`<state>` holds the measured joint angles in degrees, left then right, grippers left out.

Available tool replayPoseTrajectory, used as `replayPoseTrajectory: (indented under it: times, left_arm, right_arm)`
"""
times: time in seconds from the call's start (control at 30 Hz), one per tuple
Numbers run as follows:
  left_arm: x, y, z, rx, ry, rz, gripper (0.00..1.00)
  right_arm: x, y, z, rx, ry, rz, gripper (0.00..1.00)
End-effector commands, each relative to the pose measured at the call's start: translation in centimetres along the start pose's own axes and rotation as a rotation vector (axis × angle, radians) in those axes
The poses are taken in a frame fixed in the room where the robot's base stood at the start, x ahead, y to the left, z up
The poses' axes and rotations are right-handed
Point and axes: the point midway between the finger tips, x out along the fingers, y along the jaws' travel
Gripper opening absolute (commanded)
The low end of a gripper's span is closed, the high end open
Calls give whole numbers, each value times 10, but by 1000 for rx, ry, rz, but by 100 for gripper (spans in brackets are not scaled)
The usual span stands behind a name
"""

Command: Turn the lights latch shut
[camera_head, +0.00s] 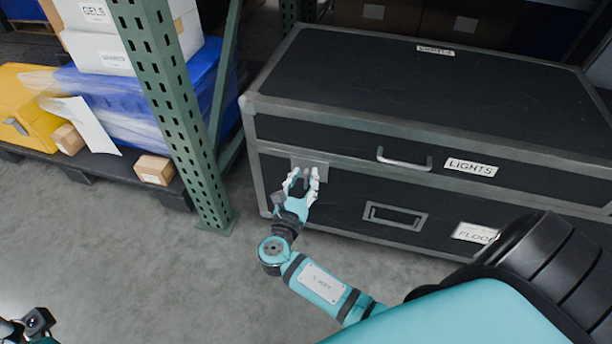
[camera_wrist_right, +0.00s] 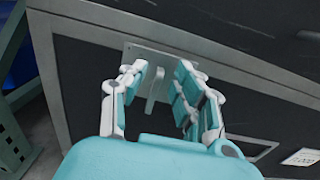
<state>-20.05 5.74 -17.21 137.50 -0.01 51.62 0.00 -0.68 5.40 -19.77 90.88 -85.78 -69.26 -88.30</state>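The black case labelled LIGHTS (camera_head: 330,142) has grey metal edges. Its latch is a grey plate (camera_head: 322,164) on the front, at the left end, across the seam. In the right wrist view the latch plate (camera_wrist_right: 178,58) carries a grey lever (camera_wrist_right: 155,90) that points roughly downward, slightly tilted. My right gripper (camera_head: 303,176) is in front of the latch. Its fingers are open, one on each side of the lever, in the wrist view (camera_wrist_right: 161,72); contact cannot be told. Part of my left arm's end (camera_head: 28,326) shows in the bottom left corner, its fingers unclear.
A green perforated rack post (camera_head: 178,110) stands left of the case. Behind it, a low pallet holds blue-wrapped goods (camera_head: 115,97), a yellow case (camera_head: 25,115) and small cardboard boxes (camera_head: 154,169). A FLOOD-labelled lower front (camera_head: 345,200) has a recessed handle. The floor in front is clear.

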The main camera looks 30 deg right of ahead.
Motion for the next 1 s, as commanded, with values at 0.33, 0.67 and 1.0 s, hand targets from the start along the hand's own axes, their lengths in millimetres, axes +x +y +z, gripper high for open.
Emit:
replayPoseTrajectory:
  times: [0.33,0.67,1.0]
  left_arm:
    - [-3,0,2,1,9,5,40]
    - [-3,0,2,1,7,5,40]
    - [-3,0,2,1,7,5,40]
  right_arm:
    - [23,0,-1,-1,2,0,31]
    - [22,0,0,-1,2,0,12]
    - [22,1,-1,0,3,4,0]
